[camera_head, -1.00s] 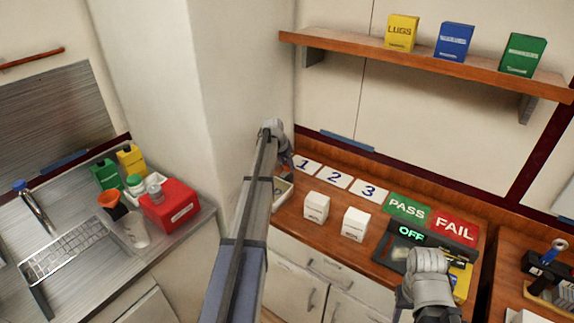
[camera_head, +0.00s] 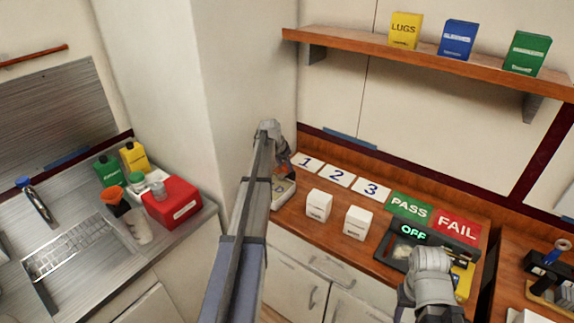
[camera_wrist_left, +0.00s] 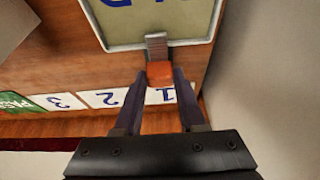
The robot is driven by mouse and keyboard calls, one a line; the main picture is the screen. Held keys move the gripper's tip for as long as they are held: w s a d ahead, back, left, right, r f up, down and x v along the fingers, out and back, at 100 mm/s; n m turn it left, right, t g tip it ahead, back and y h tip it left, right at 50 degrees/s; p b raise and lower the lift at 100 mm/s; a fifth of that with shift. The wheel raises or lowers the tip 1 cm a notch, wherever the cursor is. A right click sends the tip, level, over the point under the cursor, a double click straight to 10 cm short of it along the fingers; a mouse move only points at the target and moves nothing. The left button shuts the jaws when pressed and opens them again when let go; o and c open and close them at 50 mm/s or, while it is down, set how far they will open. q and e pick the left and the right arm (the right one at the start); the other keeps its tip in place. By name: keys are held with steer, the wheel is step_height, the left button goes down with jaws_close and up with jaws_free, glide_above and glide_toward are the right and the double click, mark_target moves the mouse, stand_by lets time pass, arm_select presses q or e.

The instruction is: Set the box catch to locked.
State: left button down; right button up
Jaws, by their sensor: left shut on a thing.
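The box (camera_head: 284,194) stands at the left end of the wooden counter, partly hidden by my left arm. Its pale lid with dark blue lettering faces up, and it also shows at the top of the left wrist view (camera_wrist_left: 185,23). The catch has a grey ribbed strip at the box's edge and an orange tab (camera_wrist_left: 160,74). My left gripper (camera_wrist_left: 159,80) is shut on the orange tab, one finger on each side.
Number cards (camera_head: 337,175) lie behind the box, with two white cartons (camera_head: 319,205) to its right. A tester reading OFF (camera_head: 413,232) stands by the PASS and FAIL cards. A wall column (camera_head: 215,90) rises close to the left of my left arm.

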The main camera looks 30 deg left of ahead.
mark_target(280, 177)
arm_select(q)
steer(key=shift+c, duration=2.4)
jaws_free()
steer(key=shift+s, duration=0.2)
steer(key=shift+r, duration=0.15)
steer(key=p+v, duration=0.7)
steer(key=shift+r, duration=0.25)
steer(key=shift+s, duration=0.15)
